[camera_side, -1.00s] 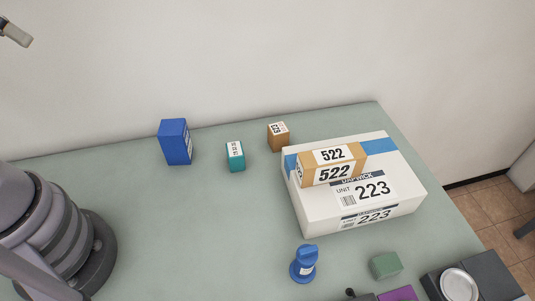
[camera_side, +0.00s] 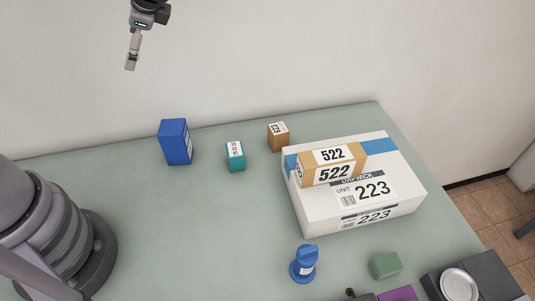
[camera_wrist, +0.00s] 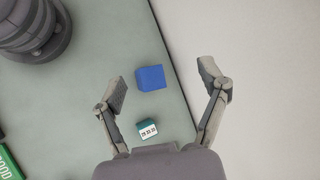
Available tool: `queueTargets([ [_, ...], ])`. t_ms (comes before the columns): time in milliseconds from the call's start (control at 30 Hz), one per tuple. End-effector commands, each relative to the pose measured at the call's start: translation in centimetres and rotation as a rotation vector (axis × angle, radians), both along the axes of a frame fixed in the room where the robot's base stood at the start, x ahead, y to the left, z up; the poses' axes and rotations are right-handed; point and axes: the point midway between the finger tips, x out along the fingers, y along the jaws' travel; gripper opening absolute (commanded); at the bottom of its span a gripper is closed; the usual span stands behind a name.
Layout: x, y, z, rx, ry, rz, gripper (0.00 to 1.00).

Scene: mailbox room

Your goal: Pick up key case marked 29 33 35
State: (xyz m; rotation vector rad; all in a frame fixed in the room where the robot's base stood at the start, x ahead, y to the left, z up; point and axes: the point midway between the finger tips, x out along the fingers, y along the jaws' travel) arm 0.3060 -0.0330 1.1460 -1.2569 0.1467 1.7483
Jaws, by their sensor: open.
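The key case is a small teal box (camera_side: 236,160) with a white number label on top, standing on the table between a blue box and a small brown box. It also shows in the wrist view (camera_wrist: 147,133), low in the picture, where its label seems to read 29 33 35. My gripper (camera_side: 131,66) is high in the air at the upper left of the side view, in front of the wall, well above the table. In the wrist view my gripper (camera_wrist: 164,82) has its two fingers spread wide, with nothing between them. The key case is apart from both fingers.
A blue box (camera_side: 175,142) stands left of the key case and a brown box (camera_side: 278,138) right. A large white parcel (camera_side: 386,205) carries a tan box (camera_side: 333,165). A blue stamp-like object (camera_side: 303,264) and green block (camera_side: 386,265) are nearer. The left-middle table is clear.

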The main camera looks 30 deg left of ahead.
Motion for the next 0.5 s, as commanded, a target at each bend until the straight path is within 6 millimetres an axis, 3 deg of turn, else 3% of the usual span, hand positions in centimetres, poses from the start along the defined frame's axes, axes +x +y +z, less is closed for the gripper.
queueTargets([
  [100, 2.9, -2.8, -4.1, 0.188, 0.112, -0.171, 0.74],
  [233, 5.3, -6.0, -8.9, 0.397, 0.201, -0.364, 0.74],
  [367, 6.6, -9.6, -14.5, 0.607, 0.266, -0.564, 0.74],
  [500, 6.6, -13.1, -20.9, 0.824, 0.304, -0.779, 0.74],
])
